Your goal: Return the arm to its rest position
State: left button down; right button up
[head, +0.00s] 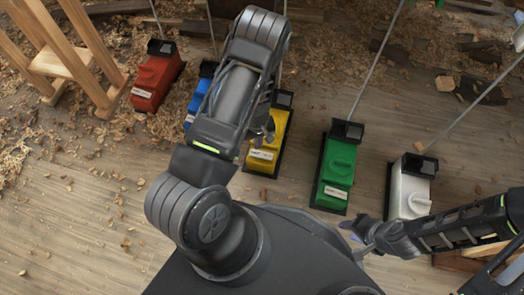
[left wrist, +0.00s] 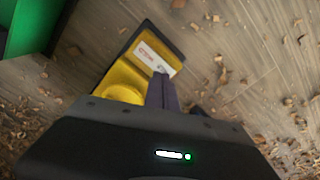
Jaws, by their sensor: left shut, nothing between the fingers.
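My left arm fills the middle of the head view and reaches up past the boxes. My left gripper (head: 268,132) hangs beside the yellow box (head: 267,145), mostly hidden behind the arm. In the left wrist view its dark fingers (left wrist: 162,92) are together and empty. They overlap the labelled end of the yellow box (left wrist: 160,60) in that view; I cannot tell whether they touch it. My right gripper (head: 356,240) is low at the right, left of the white box (head: 409,190); its fingers are too small to read clearly.
A red box (head: 154,80), a blue box (head: 197,100) and a green box (head: 337,170) stand on the plank floor, with wood shavings around. A wooden frame (head: 58,62) stands at the upper left. Thin rods rise near several boxes. Bare planks (head: 85,215) lie at the lower left.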

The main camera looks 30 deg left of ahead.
pick_arm(q)
jog(key=shift+r+p, duration=0.35)
jog(key=shift+r, duration=0.4)
pick_arm(e)
jog(key=shift+r, duration=0.6)
